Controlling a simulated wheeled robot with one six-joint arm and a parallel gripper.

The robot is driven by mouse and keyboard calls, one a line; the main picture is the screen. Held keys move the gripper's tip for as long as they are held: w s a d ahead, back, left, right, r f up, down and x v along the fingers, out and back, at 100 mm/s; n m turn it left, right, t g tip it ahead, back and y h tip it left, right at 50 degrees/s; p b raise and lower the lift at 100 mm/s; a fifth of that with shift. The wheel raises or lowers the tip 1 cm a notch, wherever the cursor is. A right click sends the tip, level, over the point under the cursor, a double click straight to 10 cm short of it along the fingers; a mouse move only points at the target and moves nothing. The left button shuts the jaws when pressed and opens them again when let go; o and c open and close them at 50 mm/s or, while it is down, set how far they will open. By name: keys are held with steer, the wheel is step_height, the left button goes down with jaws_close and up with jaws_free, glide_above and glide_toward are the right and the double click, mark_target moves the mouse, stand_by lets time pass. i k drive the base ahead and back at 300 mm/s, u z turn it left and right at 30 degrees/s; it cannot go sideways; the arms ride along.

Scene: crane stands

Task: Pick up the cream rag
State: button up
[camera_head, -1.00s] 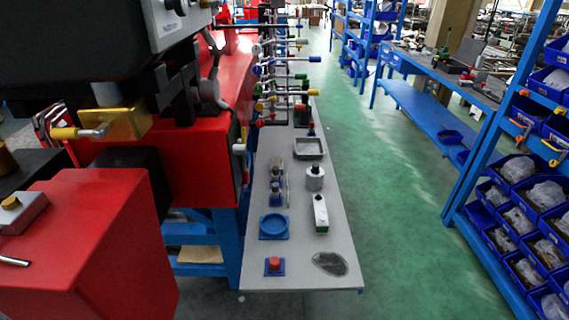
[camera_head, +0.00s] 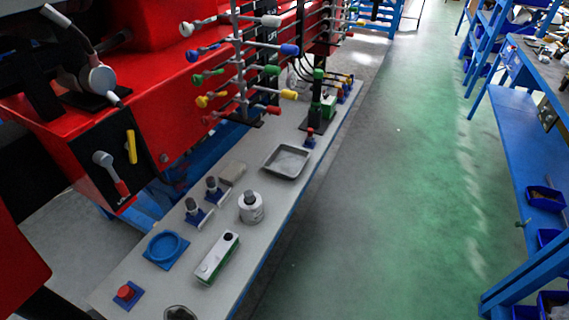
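A small beige, folded-looking piece (camera_head: 232,172), which looks like the cream rag, lies on the grey bench top (camera_head: 125,278). It is against the red machine side, behind two small dark-topped bottles on blue bases (camera_head: 213,187) (camera_head: 192,207) and left of a grey metal tray (camera_head: 286,162). It is small in the picture, so its cloth texture is hard to make out. My gripper is not in view.
On the bench are a white round canister (camera_head: 251,207), a white-and-green box (camera_head: 217,257), a blue round holder (camera_head: 166,249) and a red button (camera_head: 126,292). Colored-knob levers (camera_head: 240,80) overhang the bench. The green floor (camera_head: 390,200) to the right is clear.

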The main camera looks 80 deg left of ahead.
mark_target(234, 172)
steer(key=i, duration=0.35)
steer(key=u, duration=3.65)
steer(key=i, duration=0.5)
steer(key=z, duration=0.05)
